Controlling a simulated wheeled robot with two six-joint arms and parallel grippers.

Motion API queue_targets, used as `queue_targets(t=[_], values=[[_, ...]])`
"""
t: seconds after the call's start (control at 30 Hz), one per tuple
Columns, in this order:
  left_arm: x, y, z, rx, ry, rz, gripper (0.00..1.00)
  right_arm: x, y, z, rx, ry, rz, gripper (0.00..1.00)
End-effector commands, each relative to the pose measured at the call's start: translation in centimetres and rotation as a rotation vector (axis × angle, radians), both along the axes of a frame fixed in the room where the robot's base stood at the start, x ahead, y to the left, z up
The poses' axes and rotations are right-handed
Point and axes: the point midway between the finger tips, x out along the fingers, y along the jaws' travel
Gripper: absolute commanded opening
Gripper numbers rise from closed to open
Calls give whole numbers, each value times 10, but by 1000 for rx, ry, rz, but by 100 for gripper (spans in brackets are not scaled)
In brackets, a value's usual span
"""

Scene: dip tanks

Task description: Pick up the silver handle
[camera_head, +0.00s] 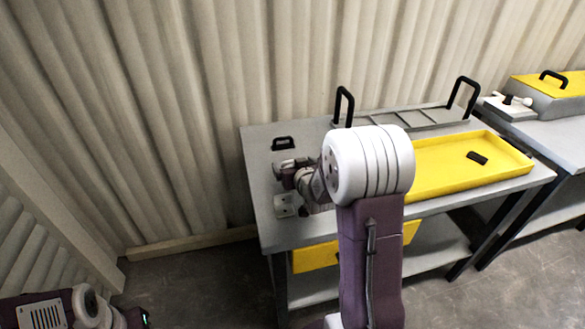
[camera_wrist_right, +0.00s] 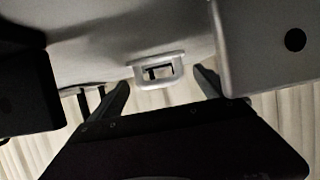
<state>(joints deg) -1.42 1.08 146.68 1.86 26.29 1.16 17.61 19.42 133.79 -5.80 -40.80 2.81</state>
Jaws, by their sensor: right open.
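The silver handle (camera_wrist_right: 156,71) is a small pale loop on the grey surface in the right wrist view, with a rectangular opening and something dark seen through it. My right gripper (camera_wrist_right: 160,88) is open and empty, facing the handle, which shows between its jaws and apart from them. In the head view my right gripper (camera_head: 287,178) is over the left end of the grey table, and I cannot make out the silver handle clearly there. At the lower left, the end of my left arm with the gripper (camera_head: 134,318) shows only in part, so its jaws cannot be judged.
A black handle (camera_head: 283,143) is at the back left of the grey table (camera_head: 262,158). A grey rack with black upright handles (camera_head: 345,106) stands at the back. A yellow tray (camera_head: 445,183) with a small black piece (camera_head: 477,158) lies right of my arm. A second table adjoins at right.

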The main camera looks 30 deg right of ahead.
Motion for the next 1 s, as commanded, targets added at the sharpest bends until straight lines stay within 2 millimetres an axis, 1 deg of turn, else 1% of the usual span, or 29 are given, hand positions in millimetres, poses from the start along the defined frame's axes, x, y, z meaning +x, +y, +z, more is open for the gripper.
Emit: queue_targets(t=[0.03, 0.13, 0.37, 0.4, 0.47, 0.5, 0.57, 0.6, 0.87, 1.0], values=[[0, 0, -3, 0, 0, 0, 0, 7, -2, -5, 1, 1, 1, 92], [0, 0, -3, 0, 0, 0, 0, 16, -4, -8, 0, 0, 0, 92], [0, 0, -3, 0, 0, 0, 0, 18, -5, -8, 0, 0, 0, 92], [0, 0, -3, 0, 0, 0, 0, 18, -5, -8, 0, 0, 0, 81], [0, 0, -3, 0, 0, 0, 0, 18, -5, -8, 0, 0, 0, 64], [0, 0, -3, 0, 0, 0, 0, 18, -5, -8, 0, 0, 0, 53], [0, 0, -3, 0, 0, 0, 0, 18, -5, -8, 0, 0, 0, 36], [0, 0, -3, 0, 0, 0, 0, 18, -5, -8, 0, 0, 0, 25], [0, 0, -2, 0, 0, 0, 0, 18, -5, -5, 0, -1, 0, 24], [0, 0, 4, 0, 0, 0, 0, 18, -5, 8, 0, -2, 0, 24]])
